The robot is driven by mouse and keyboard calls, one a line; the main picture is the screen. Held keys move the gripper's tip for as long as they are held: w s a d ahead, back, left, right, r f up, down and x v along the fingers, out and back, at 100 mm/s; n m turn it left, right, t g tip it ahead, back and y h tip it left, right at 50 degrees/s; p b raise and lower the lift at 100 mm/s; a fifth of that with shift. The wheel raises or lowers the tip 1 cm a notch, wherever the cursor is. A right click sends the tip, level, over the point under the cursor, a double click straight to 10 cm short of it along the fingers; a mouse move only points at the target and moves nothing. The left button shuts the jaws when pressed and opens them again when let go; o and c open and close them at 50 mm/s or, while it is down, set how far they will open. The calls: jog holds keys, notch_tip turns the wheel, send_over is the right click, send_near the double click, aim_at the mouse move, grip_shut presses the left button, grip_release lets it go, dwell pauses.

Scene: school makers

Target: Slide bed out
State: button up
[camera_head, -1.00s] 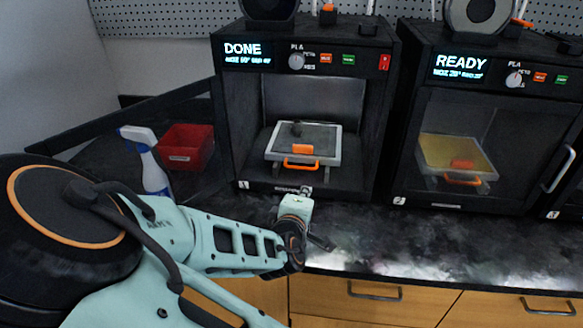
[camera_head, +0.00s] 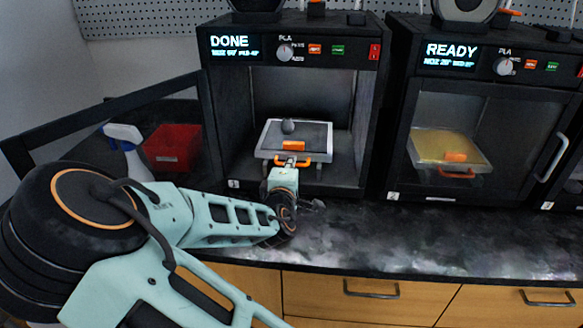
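The bed (camera_head: 312,133) is a grey plate with a light frame, inside the open 3D printer (camera_head: 228,120) whose screen reads DONE. A small dark grey lump (camera_head: 288,126) sits on the plate's left part. An orange handle (camera_head: 318,157) and an orange block (camera_head: 293,146) are at the bed's front edge. My gripper (camera_head: 289,165) reaches from below to the handle and overlaps its left part. Its fingertips are too small to tell whether they are shut on the handle.
A second printer (camera_head: 400,110), reading READY, stands to the right with its door closed. A red bin (camera_head: 172,149) and a spray bottle (camera_head: 131,152) are at the left. The dark counter (camera_head: 420,235) in front is clear to the right of my arm.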

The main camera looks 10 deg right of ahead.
jog(key=shift+w+d+f, duration=0.15)
jog(key=shift+w+d, duration=0.05)
jog(key=shift+w, duration=0.5)
grip_shut()
jog(key=shift+s, duration=0.15)
